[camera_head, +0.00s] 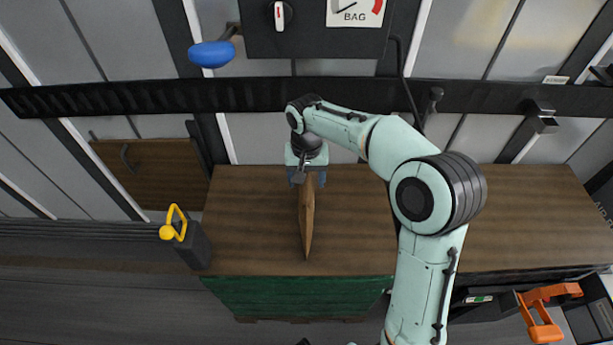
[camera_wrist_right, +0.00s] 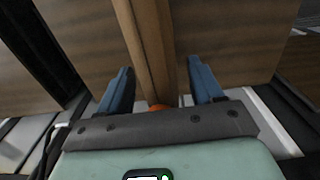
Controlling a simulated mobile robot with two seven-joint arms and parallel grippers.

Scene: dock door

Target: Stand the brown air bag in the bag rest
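The brown air bag (camera_head: 307,222) shows as a narrow upright shape in the head view, seen nearly edge-on over the brown wooden surface. My right gripper (camera_head: 307,178) is at its upper end. In the right wrist view, the bag's edge (camera_wrist_right: 146,50) runs between my two blue fingers (camera_wrist_right: 161,80), with a gap visible on each side. The fingers are open around it. A small orange part (camera_wrist_right: 157,107) shows at the bag's near end, close to the palm. My left gripper is out of view. I cannot tell which thing is the bag rest.
A panel with a BAG gauge (camera_head: 355,10) and a blue-handled lever (camera_head: 211,54) are above. A dark rail (camera_head: 250,97) crosses the wall. A black post with a yellow handle (camera_head: 174,225) stands left. An orange tool (camera_head: 541,312) is at lower right. The wooden surface is clear rightward.

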